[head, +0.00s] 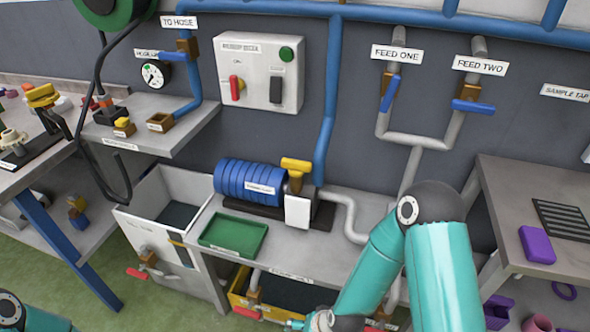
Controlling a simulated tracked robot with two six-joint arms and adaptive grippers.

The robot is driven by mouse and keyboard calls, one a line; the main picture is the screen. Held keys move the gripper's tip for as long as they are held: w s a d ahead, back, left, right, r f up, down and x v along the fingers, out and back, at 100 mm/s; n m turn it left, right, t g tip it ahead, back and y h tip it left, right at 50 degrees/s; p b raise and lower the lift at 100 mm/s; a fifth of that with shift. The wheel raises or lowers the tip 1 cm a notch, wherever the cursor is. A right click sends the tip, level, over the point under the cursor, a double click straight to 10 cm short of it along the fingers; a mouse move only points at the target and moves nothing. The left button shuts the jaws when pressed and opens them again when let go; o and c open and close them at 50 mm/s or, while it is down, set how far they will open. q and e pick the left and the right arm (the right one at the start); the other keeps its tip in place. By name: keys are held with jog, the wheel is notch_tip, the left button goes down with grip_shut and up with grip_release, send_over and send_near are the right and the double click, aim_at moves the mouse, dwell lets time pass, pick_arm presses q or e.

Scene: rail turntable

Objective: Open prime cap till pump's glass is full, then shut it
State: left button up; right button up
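The pump, with a ribbed blue motor (245,181), stands on the grey bench in the middle. A yellow T-shaped cap (296,165) sits on top of the dark pump body, at the foot of the blue riser pipe. A pale, plain block (298,211) is on the pump's front and may be its glass; I cannot make out a fill level. My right arm comes in at the lower right, and its wrist is cut off at the bottom edge, with the gripper out of sight. Only a piece of my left arm shows at the lower left; its gripper is out of view.
Feed one's blue handle (391,94) is tilted along its pipe; feed two's (473,107) lies across. A green tray (233,235) sits in front of the pump. A switch box (259,73) hangs above it. A white tub (160,205) stands at left.

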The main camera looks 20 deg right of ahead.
jog(key=w+r+m+t+h+b, duration=0.1)
jog(key=w+r+m+t+b, duration=0.1)
jog(key=w, duration=0.5)
jog(key=w+r+m+t+h+b, duration=0.1)
jog(key=w+r+m+t+b, duration=0.1)
jog(key=w+m, duration=0.4)
jog(key=w+r+m+t+h+b, duration=0.1)
jog(key=w+r+m+t+b, duration=0.1)
jog(key=w+m+t+b, duration=0.2)
jog(key=shift+w+a+h+b, duration=0.2)
jog(key=shift+w+b, duration=0.3)
jog(key=shift+w, duration=0.6)
jog(key=shift+w+a+h+b, duration=0.15)
jog(key=shift+w+b, duration=0.3)
jog(key=shift+w, duration=0.6)
jog(key=w+r+m+t+h+b, duration=0.4)
jog(key=w+r+m+b, duration=0.15)
jog(key=r+m, duration=0.4)
jog(key=m+h+b, duration=0.5)
jog(key=m, duration=1.1)
send_near(295, 164)
jog(key=shift+n+g, duration=0.3)
jog(key=shift+n, duration=0.05)
jog(key=p+x, duration=0.1)
jog(key=x, duration=1)
jog(key=shift+w+r, duration=0.1)
jog(key=shift+w, duration=0.15)
pick_arm(q)
notch_tip(295, 164, down, 21)
jog(key=shift+f, duration=0.2)
